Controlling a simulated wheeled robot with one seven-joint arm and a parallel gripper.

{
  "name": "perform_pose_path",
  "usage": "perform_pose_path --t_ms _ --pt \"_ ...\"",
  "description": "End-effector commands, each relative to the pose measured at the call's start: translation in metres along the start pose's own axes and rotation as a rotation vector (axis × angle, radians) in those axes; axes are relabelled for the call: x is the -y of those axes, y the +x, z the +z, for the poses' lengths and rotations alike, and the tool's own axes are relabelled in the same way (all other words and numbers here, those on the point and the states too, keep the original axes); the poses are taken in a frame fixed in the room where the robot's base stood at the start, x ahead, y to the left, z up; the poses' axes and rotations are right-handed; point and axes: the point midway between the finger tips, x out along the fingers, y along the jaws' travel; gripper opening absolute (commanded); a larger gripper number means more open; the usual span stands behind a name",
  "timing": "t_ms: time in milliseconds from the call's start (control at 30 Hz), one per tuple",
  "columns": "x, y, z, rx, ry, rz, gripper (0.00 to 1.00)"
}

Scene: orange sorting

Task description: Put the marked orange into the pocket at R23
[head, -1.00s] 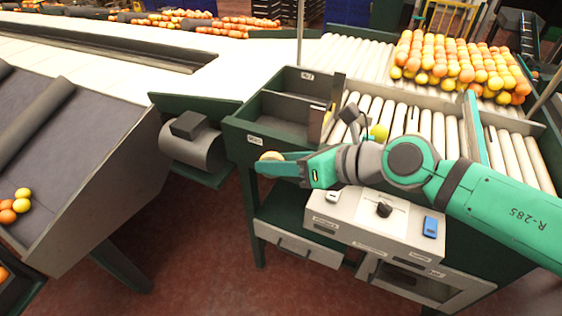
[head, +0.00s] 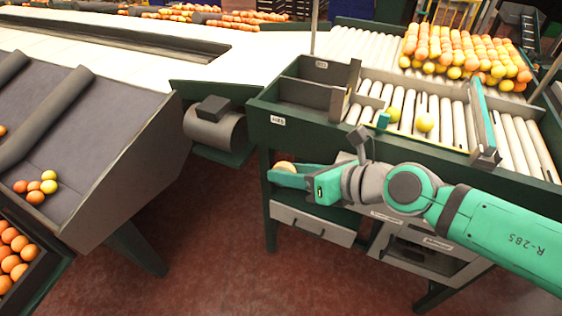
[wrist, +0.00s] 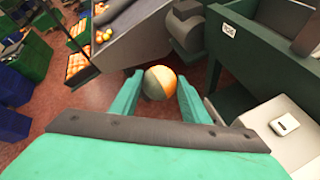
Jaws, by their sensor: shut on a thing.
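My gripper (head: 284,176) is shut on an orange (head: 285,166), held in the air in front of the green sorting bench. In the wrist view the orange (wrist: 172,85) sits between the two green fingers, over the red floor. Its left part looks dull grey-green and its right part orange. No pocket labelled R23 can be made out in these frames.
A green bench with rollers (head: 450,118) stands behind my arm, with loose yellow fruit (head: 425,122) and an empty divided bin (head: 305,92). A sloped chute (head: 100,150) with several fruits is at left, above a crate of oranges (head: 14,255). Floor lies between.

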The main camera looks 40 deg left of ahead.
Motion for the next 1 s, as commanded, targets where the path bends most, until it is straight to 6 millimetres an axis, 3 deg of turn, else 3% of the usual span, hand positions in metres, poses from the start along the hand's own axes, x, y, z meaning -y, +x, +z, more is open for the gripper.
perform_pose_path --t_ms 467,667,1000 --pt "0.072 -0.002 -0.085 0.093 0.142 -0.246 0.18" --pt "0.112 0.002 -0.132 0.149 0.224 -0.379 0.18" --pt "0.195 0.003 -0.227 0.261 0.386 -0.659 0.18"
